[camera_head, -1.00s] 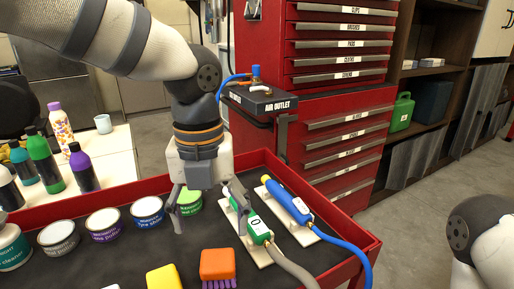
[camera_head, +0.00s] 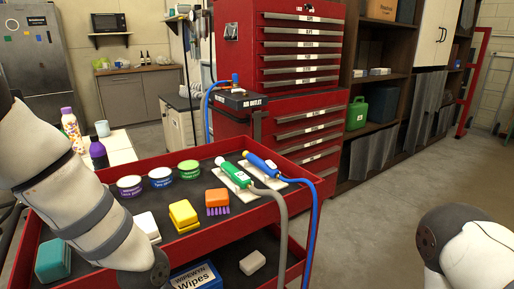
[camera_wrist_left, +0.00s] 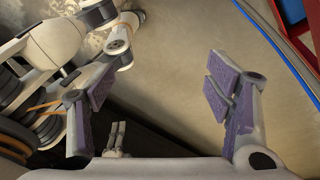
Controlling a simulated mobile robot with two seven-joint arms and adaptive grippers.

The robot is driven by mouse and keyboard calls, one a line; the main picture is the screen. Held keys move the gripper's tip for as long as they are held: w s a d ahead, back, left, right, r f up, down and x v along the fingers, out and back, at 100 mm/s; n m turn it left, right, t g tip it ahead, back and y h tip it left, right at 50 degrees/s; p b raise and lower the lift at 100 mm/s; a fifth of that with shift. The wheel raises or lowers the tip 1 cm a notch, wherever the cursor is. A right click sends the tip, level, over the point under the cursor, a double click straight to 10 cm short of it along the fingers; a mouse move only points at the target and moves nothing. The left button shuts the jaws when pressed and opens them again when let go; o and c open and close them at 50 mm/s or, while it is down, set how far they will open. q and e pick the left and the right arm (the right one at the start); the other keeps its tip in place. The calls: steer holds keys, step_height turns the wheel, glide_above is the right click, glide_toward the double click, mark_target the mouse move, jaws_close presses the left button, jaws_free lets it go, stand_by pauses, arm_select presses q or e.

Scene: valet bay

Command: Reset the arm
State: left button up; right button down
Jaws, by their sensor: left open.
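My left arm (camera_head: 75,200) comes in from the left and bends down in front of the red cart. Its gripper is out of the head view. In the left wrist view my left gripper (camera_wrist_left: 160,112) is open, with purple pads apart and nothing between them, above bare floor. My right arm (camera_head: 478,250) shows at the lower right of the head view; its gripper is outside the frame. On the cart (camera_head: 106,170), a green-handled tool (camera_head: 233,175) and a blue-handled tool (camera_head: 261,164) lie on pale cradles.
The cart top holds several tubs (camera_head: 160,177), an orange brush (camera_head: 217,200), a yellow sponge (camera_head: 183,215) and a white block (camera_head: 147,226). A grey hose (camera_head: 283,235) and blue hose (camera_head: 313,235) hang over its right edge. A red tool cabinet (camera_head: 300,80) stands behind. Floor at right is clear.

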arm_select(q)
steer(key=s+a+f+n+y, duration=0.1)
steer(key=s+a+f+n, duration=0.3)
steer(key=s+n, duration=0.2)
steer(key=s+a+f+n, duration=0.3)
steer(key=s+a+n, duration=0.1)
steer(key=s+n, duration=0.3)
steer(key=s+a+f+n+y, duration=0.1)
steer(key=s+a+f+n, duration=0.3)
steer(key=s+n, duration=0.3)
steer(key=s, duration=0.3)
steer(key=shift+s+f+y, duration=0.25)
steer(key=shift+f+y, duration=0.05)
